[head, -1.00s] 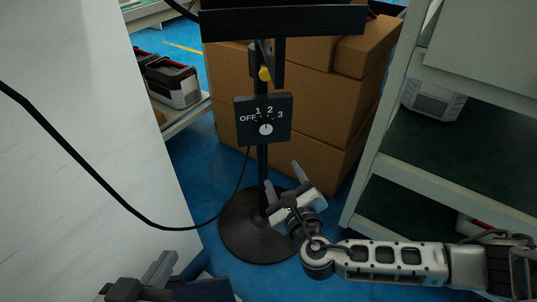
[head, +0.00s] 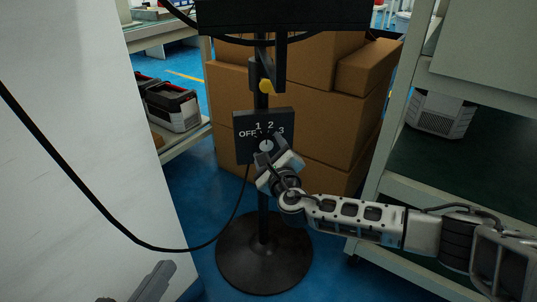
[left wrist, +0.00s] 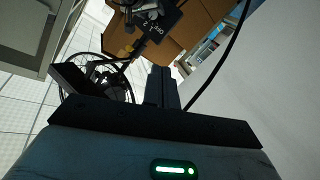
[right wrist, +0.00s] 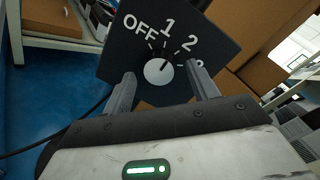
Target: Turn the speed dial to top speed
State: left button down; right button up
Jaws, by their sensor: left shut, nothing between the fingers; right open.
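The speed dial is a round white knob (right wrist: 158,72) on a black panel (head: 248,153) marked OFF, 1, 2 and 3. My right gripper (right wrist: 161,75) is open, with one finger on each side of the knob in that view; contact is not clear. In the head view the right gripper (head: 275,160) overlaps the panel's lower right. My left gripper (head: 153,281) is shut and empty at the lower left, far from the panel; its closed fingers show in the left wrist view (left wrist: 161,86).
The panel is on a black pole with a round base (head: 264,265). Cardboard boxes (head: 320,130) are stacked behind it. A shelf unit (head: 400,190) stands right, a white surface (head: 80,180) left. A black cable (head: 130,237) hangs across the left side.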

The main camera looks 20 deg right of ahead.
jog(key=shift+w, duration=0.45)
pick_arm(q)
jog(key=shift+r, duration=0.25)
jog(key=shift+r, duration=0.1)
pick_arm(e)
jog(key=shift+c, duration=0.3)
jog(key=c, duration=0.9)
jog(key=shift+c, duration=0.2)
